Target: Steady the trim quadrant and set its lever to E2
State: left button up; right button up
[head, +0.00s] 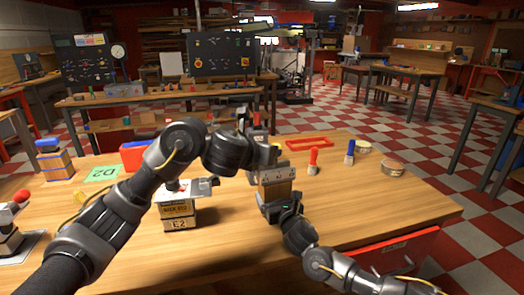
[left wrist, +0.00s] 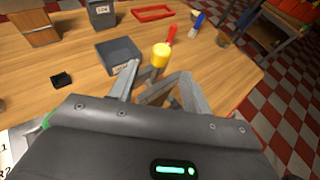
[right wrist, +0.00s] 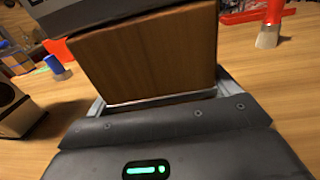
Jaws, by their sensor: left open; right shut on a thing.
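The trim quadrant appears to be the wooden block with a dark grey top (head: 276,185), on the table in front of me. My right gripper (head: 285,208) is shut on it low down; the block's wooden face (right wrist: 145,58) fills the right wrist view. A yellow knob (left wrist: 161,50), apparently the lever's end, stands up in the left wrist view. My left gripper (left wrist: 160,82) is open, its fingers on either side below the knob; I cannot tell if they touch it. The left gripper (head: 268,156) hides the lever in the head view. No lever scale is readable.
A green D2 card (head: 102,174) lies further left.

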pick_arm(q)
jog(key=shift+v, duration=1.15)
pick_arm(e)
jog(key=o, duration=1.1)
jog(key=shift+c, duration=0.2)
jog(key=v, duration=1.2)
jog(key=shift+f, duration=0.1)
pick_arm(q)
jog(key=shift+a, duration=0.1)
pick_arm(e)
jog(key=shift+s+a, duration=0.1)
